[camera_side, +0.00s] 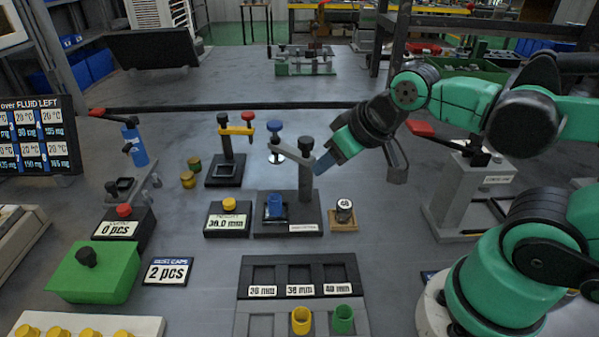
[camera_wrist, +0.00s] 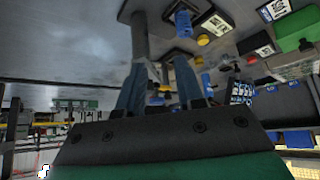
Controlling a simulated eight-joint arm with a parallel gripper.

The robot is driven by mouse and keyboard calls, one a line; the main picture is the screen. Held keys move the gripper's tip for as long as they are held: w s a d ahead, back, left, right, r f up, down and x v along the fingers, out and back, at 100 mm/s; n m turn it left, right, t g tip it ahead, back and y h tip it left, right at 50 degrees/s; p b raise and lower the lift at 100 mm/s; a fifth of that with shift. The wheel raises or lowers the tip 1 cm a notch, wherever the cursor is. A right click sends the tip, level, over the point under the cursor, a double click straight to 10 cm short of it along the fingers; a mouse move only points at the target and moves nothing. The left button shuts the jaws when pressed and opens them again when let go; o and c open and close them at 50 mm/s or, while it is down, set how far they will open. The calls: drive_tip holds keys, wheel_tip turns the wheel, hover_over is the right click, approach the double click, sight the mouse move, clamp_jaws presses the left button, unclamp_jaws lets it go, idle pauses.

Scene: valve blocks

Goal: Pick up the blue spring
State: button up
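The blue spring (camera_side: 276,205) stands upright in a dark fixture on the bench in the side view. It also appears in the wrist view (camera_wrist: 183,23), beyond the fingers near the top. A grey post (camera_side: 305,181) with a lever arm rises from the same fixture, just right of the spring. My gripper (camera_side: 360,166) is above and right of the spring, tilted, and clear of it. In the wrist view my gripper (camera_wrist: 158,73) has its two fingers apart, with nothing held between them.
A block with a yellow button (camera_side: 229,204) stands left of the spring. A black cylinder on a wooden base (camera_side: 344,212) is to its right. A tray with labelled slots (camera_side: 299,263) lies in front. A post with a yellow arm (camera_side: 226,150) stands behind.

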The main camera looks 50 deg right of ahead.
drive_tip(key=o, duration=0.5)
